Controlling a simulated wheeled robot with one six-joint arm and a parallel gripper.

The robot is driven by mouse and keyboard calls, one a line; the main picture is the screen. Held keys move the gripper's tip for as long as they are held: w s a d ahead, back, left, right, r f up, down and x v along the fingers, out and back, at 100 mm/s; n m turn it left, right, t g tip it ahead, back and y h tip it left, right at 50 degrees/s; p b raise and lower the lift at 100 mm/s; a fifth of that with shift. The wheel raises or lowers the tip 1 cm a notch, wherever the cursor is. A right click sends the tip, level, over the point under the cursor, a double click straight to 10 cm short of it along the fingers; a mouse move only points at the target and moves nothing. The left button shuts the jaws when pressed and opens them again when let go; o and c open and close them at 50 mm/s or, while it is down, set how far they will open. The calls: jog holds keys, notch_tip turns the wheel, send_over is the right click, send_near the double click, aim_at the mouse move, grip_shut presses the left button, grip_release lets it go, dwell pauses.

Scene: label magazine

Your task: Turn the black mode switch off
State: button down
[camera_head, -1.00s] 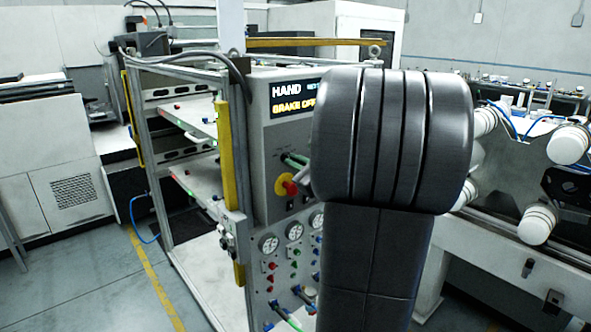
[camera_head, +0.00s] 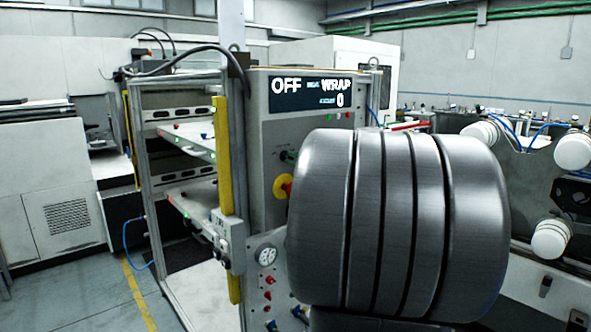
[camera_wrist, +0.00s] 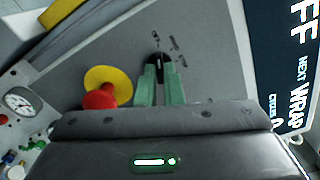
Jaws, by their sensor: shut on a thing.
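The black mode switch (camera_wrist: 158,62) sits on the grey panel (camera_wrist: 205,50) in the wrist view, with small position marks beside it. My gripper (camera_wrist: 158,71) has green fingers, one on each side of the switch, shut on it. The fingers cover part of the knob. In the head view my dark arm hides most of the gripper, and the switch area shows only as a small dark spot. The panel's display (camera_head: 310,93) reads OFF and WRAP with a 0 below; the wrist view shows its end (camera_wrist: 290,70) with "NEXT WRAP".
A red emergency button on a yellow disc (camera_wrist: 108,88) is close left of my fingers in the wrist view. A gauge (camera_wrist: 20,101) and small coloured knobs lie further left. In the head view a yellow-edged frame with shelves (camera_head: 190,134) stands left of the panel.

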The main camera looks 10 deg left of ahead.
jog(key=shift+f, duration=0.1)
dwell(0.4)
jog(key=c, duration=1.6)
grip_release()
jog(key=shift+o, duration=0.2)
jog(key=b+v, duration=0.1)
jog(key=v, duration=1.3)
jog(key=shift+b, duration=0.35)
jog(key=shift+w+a, duration=0.1)
jog(key=shift+a, duration=0.1)
jog(key=p+x, duration=0.1)
jog(key=x, duration=1.2)
jog(key=shift+w+a+p, duration=0.2)
jog(key=shift+p, duration=0.1)
jog(key=shift+d, duration=0.1)
